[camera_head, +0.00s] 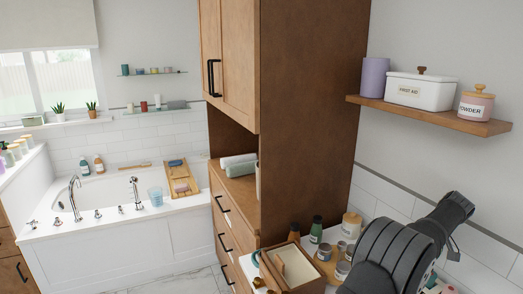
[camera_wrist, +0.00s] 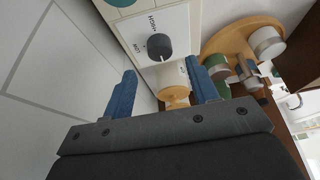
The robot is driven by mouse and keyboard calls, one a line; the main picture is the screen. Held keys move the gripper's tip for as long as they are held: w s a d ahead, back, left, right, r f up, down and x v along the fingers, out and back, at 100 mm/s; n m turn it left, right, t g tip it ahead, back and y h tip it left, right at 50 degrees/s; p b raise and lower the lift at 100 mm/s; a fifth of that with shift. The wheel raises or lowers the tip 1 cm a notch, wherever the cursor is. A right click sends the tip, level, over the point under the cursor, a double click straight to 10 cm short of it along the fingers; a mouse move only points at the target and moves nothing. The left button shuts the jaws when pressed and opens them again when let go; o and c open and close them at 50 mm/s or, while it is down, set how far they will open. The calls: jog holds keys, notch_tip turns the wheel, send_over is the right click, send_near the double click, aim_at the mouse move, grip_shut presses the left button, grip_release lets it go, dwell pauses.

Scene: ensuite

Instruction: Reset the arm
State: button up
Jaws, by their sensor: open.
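My gripper (camera_wrist: 160,68) shows in the wrist view with its two blue fingers spread apart, and nothing is gripped. A pale jar with a wooden lid (camera_wrist: 175,94) shows in the gap between the fingers; whether a finger touches it I cannot tell. Just past the fingers is a white panel (camera_wrist: 181,22) with a dark knob (camera_wrist: 159,47) marked high and low. In the head view my dark grey arm reaches over the counter at the lower right, and my fingers are hidden.
A round wooden tray (camera_wrist: 213,45) with several jars lies right of my fingers. In the head view, a wooden box (camera_head: 285,265), bottles and jars crowd the counter beside my arm. A wall shelf (camera_head: 430,115) hangs above, and a tall wooden cabinet (camera_head: 308,110) stands left.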

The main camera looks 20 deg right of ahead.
jog(key=shift+x, duration=2.7)
jog(key=v, duration=1.8)
jog(key=x, duration=1.7)
jog(key=shift+w+a+f, duration=0.1)
jog(key=shift+w+f, duration=0.05)
jog(key=shift+f, duration=0.2)
jog(key=shift+f+m, duration=0.1)
jog(key=shift+m, duration=0.2)
jog(key=m+h, duration=0.1)
jog(key=m, duration=0.1)
jog(key=shift+a+m, duration=0.1)
jog(key=shift+m, duration=0.2)
jog(key=m+h, duration=0.1)
jog(key=m, duration=0.1)
jog(key=m+g, duration=0.1)
jog(key=m, duration=0.2)
jog(key=shift+w+a+h, duration=0.1)
jog(key=shift+w+h, duration=0.05)
jog(key=shift+h, duration=0.25)
jog(key=m+g+h, duration=0.1)
jog(key=m, duration=0.3)
jog(key=shift+w, duration=0.1)
jog(key=shift+m+g+h, duration=0.3)
jog(key=shift+m+g, duration=0.7)
jog(key=shift+m, duration=1.2)
